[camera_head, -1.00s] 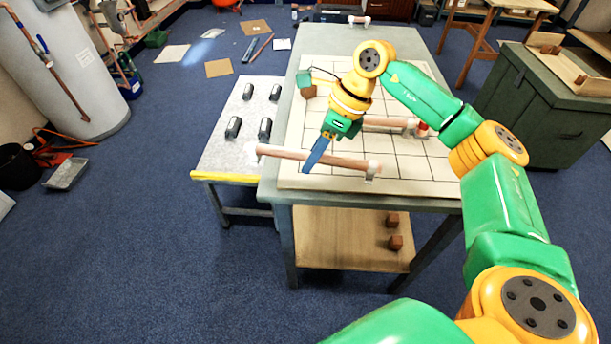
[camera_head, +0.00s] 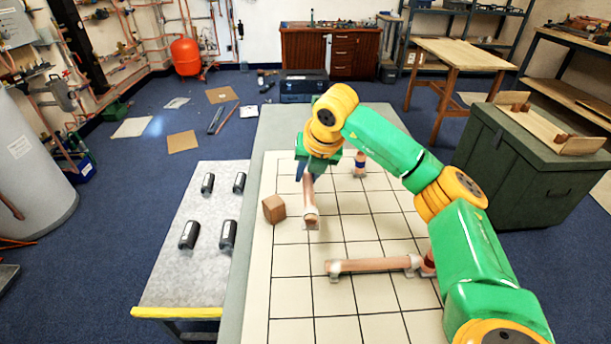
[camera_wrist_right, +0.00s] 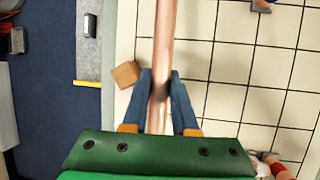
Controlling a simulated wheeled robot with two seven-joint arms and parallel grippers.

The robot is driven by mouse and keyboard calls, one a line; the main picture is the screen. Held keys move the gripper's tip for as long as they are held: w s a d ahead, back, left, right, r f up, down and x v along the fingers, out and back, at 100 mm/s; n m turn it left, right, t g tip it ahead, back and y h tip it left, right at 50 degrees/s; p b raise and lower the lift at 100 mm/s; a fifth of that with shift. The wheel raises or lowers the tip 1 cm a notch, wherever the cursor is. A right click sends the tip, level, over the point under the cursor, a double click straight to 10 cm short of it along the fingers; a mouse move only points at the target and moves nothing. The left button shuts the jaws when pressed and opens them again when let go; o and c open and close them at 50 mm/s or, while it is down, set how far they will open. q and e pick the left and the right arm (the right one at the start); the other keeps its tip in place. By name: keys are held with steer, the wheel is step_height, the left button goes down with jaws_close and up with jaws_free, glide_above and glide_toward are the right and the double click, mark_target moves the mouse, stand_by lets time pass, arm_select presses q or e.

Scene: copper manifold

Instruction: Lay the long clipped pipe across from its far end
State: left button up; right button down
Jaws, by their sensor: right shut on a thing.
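A copper pipe (camera_head: 310,201) is held in my right gripper (camera_head: 305,173) above the tiled board (camera_head: 288,258). A pale clip (camera_head: 311,221) shows at its near end; its far part is hidden behind my gripper in the head view. In the right wrist view the pipe (camera_wrist_right: 164,40) runs lengthwise between the blue fingers (camera_wrist_right: 160,95) and leaves the top edge. Whether it touches the board I cannot tell. Another copper pipe (camera_head: 372,265) with pale clips lies crosswise nearer on the board. My left gripper is out of view.
A wooden block (camera_head: 273,208) sits left of the held pipe, also in the wrist view (camera_wrist_right: 126,74). A short clipped piece (camera_head: 360,162) stands farther back. The grey side table (camera_head: 180,278) holds several black cylinders (camera_head: 189,234). A green chest (camera_head: 520,165) stands right. The board's near left is bare.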

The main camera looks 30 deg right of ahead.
steer(key=shift+s+a+f+b, duration=0.25)
steer(key=shift+s+f+b, duration=0.2)
steer(key=shift+f+b, duration=0.3)
step_height(320, 180, down, 7)
steer(key=b, duration=0.5)
steer(key=shift+w+r+b, duration=0.1)
steer(key=shift+b, duration=0.25)
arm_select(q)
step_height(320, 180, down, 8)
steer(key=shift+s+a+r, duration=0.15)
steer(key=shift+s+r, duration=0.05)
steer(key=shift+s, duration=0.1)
arm_select(e)
steer(key=shift+w+d+f, duration=0.1)
steer(key=shift+f, duration=0.15)
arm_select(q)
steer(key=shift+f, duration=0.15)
arm_select(e)
steer(key=shift+f, duration=0.2)
steer(key=c, duration=0.6)
jaws_free()
steer(key=shift+r, duration=0.15)
step_height(320, 180, up, 9)
steer(key=p, duration=0.7)
steer(key=shift+p, duration=0.4)
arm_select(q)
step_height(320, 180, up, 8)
